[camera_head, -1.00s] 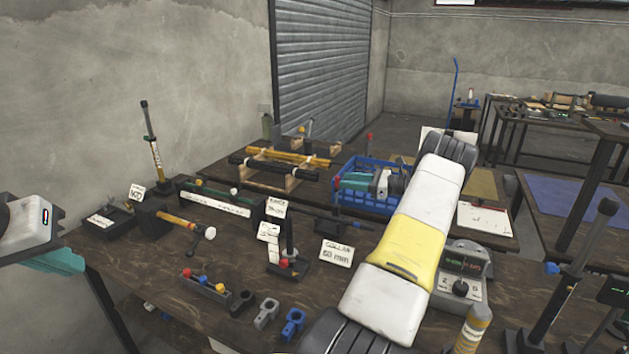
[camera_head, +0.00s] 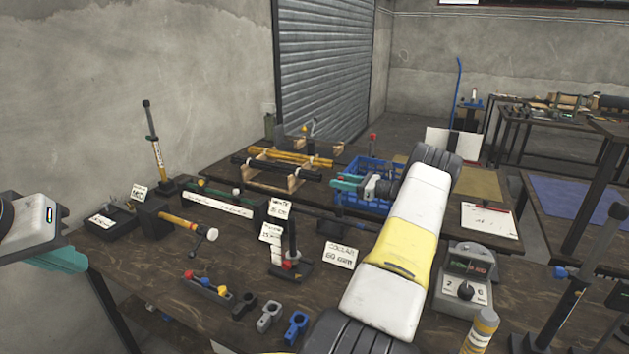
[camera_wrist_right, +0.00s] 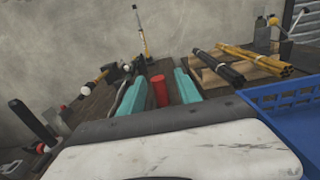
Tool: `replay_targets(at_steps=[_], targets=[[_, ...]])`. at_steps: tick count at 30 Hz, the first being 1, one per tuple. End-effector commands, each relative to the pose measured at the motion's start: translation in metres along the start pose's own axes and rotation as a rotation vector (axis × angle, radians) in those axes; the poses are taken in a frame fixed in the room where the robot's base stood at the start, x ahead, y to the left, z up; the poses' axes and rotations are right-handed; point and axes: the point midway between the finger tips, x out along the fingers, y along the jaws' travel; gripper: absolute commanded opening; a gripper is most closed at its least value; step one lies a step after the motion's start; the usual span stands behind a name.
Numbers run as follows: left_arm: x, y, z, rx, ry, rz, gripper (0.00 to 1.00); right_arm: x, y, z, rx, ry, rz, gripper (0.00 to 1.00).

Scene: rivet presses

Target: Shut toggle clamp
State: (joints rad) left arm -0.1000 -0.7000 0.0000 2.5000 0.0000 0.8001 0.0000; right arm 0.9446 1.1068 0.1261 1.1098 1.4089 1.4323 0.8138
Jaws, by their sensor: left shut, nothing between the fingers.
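A red upright handle (camera_wrist_right: 160,91), which looks like the toggle clamp's lever, stands between the fingers of my right gripper in the right wrist view. A gap shows on both sides of it. In the head view my right gripper (camera_head: 345,184) is over the far part of the bench by the blue crate, its teal fingers pointing left. The black clamp body (camera_head: 335,227) appears below it and is partly hidden, so its exact position cannot be told. My left gripper (camera_head: 62,260) is shut and empty at the left edge, away from the clamp.
The blue crate (camera_head: 362,205) is close beside my right gripper. Yellow and black rods (camera_head: 285,165) rest on wooden supports behind. A mallet (camera_head: 190,226), signs, a post with red base (camera_head: 291,255) and several small brackets (camera_head: 268,315) crowd the bench front.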

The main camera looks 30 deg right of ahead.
Motion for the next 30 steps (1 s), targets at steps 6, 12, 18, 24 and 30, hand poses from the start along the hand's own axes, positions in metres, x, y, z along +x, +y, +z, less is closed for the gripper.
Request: replay_targets(at_steps=[6,12,18,24,30], targets=[[0.0,0.0,0.0,0.0,0.0,0.0,0.0,0.0,0.0,-0.0001,0.0,0.0,0.0,0.32],[0.0,0.0,0.0,0.0,0.0,0.0,0.0,-0.0001,0.0,-0.0001,0.0,0.0,0.0,0.0],[0.0,0.0,0.0,0.0,0.0,0.0,0.0,-0.0001,0.0,-0.0001,0.0,0.0,0.0,0.0],[0.0,0.0,0.0,0.0,0.0,0.0,0.0,-0.0001,0.0,-0.0001,0.0,0.0,0.0,0.0],[0.0,0.0,0.0,0.0,0.0,0.0,0.0,-0.0002,0.0,0.0,0.0,0.0,0.0,0.0]])
